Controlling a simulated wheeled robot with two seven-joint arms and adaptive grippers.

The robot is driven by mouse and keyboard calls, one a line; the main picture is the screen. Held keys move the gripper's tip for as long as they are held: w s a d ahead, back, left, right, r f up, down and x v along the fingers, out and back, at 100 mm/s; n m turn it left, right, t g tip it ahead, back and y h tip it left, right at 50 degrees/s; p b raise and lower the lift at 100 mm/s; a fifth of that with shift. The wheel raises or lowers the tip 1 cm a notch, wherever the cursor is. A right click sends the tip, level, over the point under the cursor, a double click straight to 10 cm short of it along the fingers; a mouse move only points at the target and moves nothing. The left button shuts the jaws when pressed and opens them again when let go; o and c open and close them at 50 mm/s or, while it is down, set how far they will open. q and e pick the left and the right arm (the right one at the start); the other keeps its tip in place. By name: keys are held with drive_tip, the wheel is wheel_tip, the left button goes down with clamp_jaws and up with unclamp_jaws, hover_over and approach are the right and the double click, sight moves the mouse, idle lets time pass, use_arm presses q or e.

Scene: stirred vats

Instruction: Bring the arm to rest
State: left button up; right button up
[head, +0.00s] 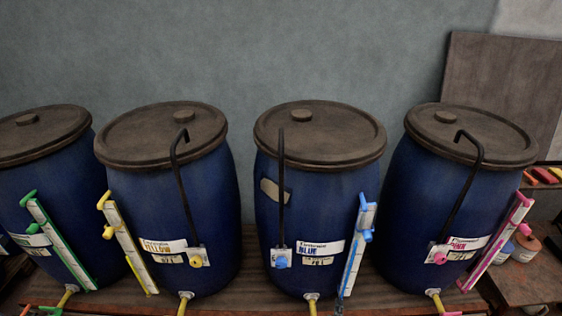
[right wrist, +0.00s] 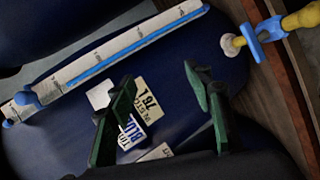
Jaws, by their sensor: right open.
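My right gripper (right wrist: 158,75) shows only in the right wrist view. Its two dark green fingers stand apart with nothing between them. Behind them is the blue-labelled vat (right wrist: 205,115), a dark blue barrel; its white and yellowish labels (right wrist: 146,98) are partly covered by the left-hand finger. I cannot tell how far the fingers are from the barrel. In the head view the same blue-labelled vat (head: 318,215) stands right of centre, and no gripper shows there. My left gripper is in neither view.
Other lidded vats stand in a row: yellow-labelled (head: 170,215), pink-labelled (head: 440,190) and green-gauged (head: 40,190). Bent black rods and slanted level gauges (head: 355,245) stick out in front. A blue-handled tap (right wrist: 265,35) is near the gripper. Small jars (head: 525,247) stand at right.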

drive_tip(key=s+d+f+m+g, duration=0.3)
drive_tip(key=s+d+f, duration=0.15)
drive_tip(key=d, duration=0.25)
drive_tip(key=s+d+f+m+g, duration=0.3)
drive_tip(key=s+d+f+m, duration=0.1)
drive_tip(key=s+d, duration=0.15)
drive_tip(key=s+d+f+m+g+y, duration=0.1)
drive_tip(key=s+d+m+g+y, duration=0.15)
drive_tip(key=s, duration=0.35)
drive_tip(key=s+d+f+m+g+y, duration=0.1)
drive_tip(key=s+d+f+m, duration=0.2)
drive_tip(key=s, duration=0.4)
wheel_tip(320, 180, down, 30)
drive_tip(key=g+b, duration=0.1)
drive_tip(key=b, duration=0.2)
drive_tip(key=s+a+f+n+g+b, duration=0.1)
drive_tip(key=s+f+b, duration=0.2)
drive_tip(key=s+f, duration=1.8)
wheel_tip(320, 180, down, 2)
drive_tip(key=shift+f+b, duration=0.1)
drive_tip(key=shift+b, duration=0.25)
drive_tip(key=shift+n+g+y, duration=0.25)
